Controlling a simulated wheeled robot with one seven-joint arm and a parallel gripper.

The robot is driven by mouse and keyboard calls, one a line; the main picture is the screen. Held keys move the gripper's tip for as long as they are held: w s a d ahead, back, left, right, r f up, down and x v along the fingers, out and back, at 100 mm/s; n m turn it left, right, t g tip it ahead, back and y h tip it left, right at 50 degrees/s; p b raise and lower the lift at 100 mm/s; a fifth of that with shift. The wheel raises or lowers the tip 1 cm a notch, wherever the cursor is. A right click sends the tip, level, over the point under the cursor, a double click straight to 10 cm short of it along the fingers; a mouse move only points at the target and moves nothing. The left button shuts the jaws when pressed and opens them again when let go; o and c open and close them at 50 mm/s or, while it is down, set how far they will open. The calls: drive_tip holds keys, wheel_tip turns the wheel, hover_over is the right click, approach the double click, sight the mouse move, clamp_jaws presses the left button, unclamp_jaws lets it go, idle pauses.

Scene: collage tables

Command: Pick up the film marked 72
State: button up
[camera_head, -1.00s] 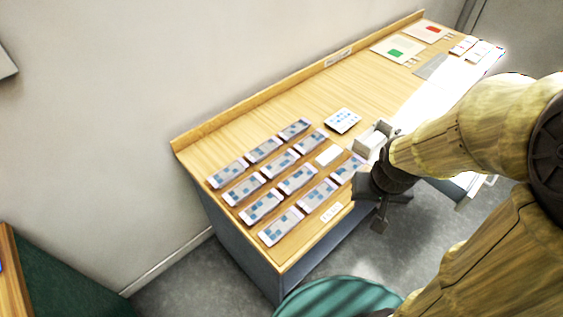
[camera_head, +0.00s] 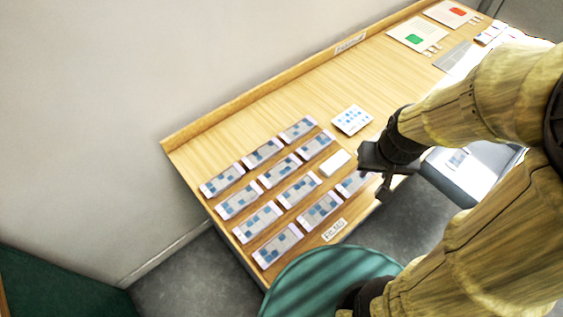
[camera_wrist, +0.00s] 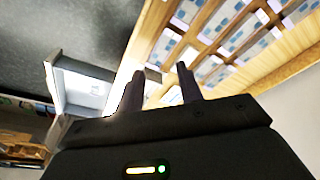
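Several films with blue-grey squares lie in rows on the wooden table (camera_head: 300,105); one is the front film (camera_head: 278,246). I cannot read a number 72 on any of them. They also show, blurred, at the top right of the wrist view, such as one film (camera_wrist: 212,68). My gripper (camera_head: 375,175) is over the right end of the rows, partly covering a film there. In the wrist view the two fingers of my gripper (camera_wrist: 162,80) stand apart with nothing between them.
A white block (camera_head: 335,163) and a card with blue marks (camera_head: 352,120) lie by the films. Sheets with a green patch (camera_head: 413,38) and a red patch (camera_head: 456,12) lie at the far end. A teal round seat (camera_head: 325,280) stands at the front. A raised edge runs along the wall.

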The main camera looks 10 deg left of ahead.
drive_tip(key=shift+o, duration=0.8)
drive_tip(key=shift+s, duration=0.35)
drive_tip(key=o, duration=0.4)
drive_tip(key=shift+s+a, duration=0.1)
drive_tip(key=shift+o, duration=1.2)
drive_tip(key=shift+w+a+n, duration=0.15)
drive_tip(key=shift+w+n, duration=0.05)
drive_tip(key=shift+n, duration=0.3)
drive_tip(key=n+g+p, duration=0.2)
drive_tip(key=n+g, duration=0.1)
drive_tip(key=n, duration=2.4)
hover_over(284, 167)
wheel_tip(284, 167, down, 2)
drive_tip(key=shift+w+f, duration=0.1)
drive_tip(key=shift+f, duration=0.05)
drive_tip(key=shift+f, duration=0.1)
wheel_tip(284, 167, down, 12)
drive_tip(key=shift+p, duration=0.6)
